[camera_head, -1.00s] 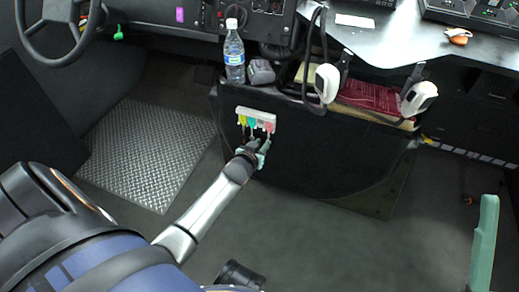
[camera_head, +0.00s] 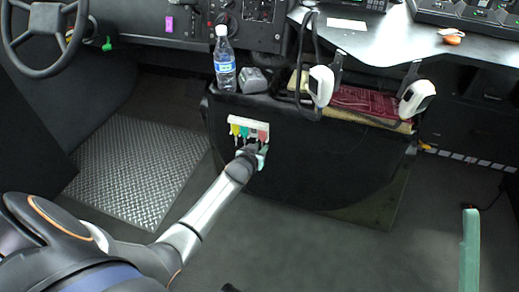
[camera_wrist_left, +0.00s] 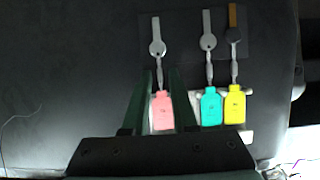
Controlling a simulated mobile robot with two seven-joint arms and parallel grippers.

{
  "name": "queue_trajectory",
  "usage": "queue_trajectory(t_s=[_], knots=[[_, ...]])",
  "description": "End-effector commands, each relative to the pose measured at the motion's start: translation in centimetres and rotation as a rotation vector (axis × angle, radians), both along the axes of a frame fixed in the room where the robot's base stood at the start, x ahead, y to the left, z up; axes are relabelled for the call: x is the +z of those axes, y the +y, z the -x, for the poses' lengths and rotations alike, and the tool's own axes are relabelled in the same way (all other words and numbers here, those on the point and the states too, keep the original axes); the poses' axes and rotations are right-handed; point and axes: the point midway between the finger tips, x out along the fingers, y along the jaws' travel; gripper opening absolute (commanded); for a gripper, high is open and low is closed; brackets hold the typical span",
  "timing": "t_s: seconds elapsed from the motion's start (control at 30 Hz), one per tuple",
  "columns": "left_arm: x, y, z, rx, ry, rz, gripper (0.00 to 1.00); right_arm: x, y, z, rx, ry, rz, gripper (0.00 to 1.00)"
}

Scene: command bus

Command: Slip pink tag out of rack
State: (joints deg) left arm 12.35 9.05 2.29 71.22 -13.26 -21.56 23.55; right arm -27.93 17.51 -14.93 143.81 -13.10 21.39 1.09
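The pink tag (camera_wrist_left: 163,110) hangs with a key at the left end of the rack in the left wrist view. My left gripper (camera_wrist_left: 160,72) has one finger on each side of it, with small gaps showing, so it looks open around the tag. In the head view the white rack (camera_head: 247,121) is on the dark console front. The pink tag (camera_head: 263,136) is at its right end, just above my left gripper (camera_head: 258,152), which partly hides the tags' lower part. My right gripper is not in view.
A teal tag (camera_wrist_left: 211,106) and a yellow tag (camera_wrist_left: 235,106) with keys hang to the right in the wrist view. A water bottle (camera_head: 224,60) and white handsets (camera_head: 321,86) are above the rack. A pale green upright piece (camera_head: 470,250) is at lower right.

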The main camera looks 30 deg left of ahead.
Motion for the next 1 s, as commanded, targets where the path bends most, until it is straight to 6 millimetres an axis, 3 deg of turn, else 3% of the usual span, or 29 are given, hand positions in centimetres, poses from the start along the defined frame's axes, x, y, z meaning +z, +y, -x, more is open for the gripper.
queue_trajectory(t_s=[0.07, 0.3, 1.0], knots=[[0.02, 0.01, 0.0, 0.0, 0.0, 0.0, 0.26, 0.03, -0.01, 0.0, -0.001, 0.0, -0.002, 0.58], [0.02, 0.0, 0.01, 0.0, 0.0, 0.0, 0.0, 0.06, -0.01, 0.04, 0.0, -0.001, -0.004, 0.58], [0.16, -0.03, -0.01, 0.0, -0.001, 0.0, 0.0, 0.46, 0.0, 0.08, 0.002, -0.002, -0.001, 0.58]])
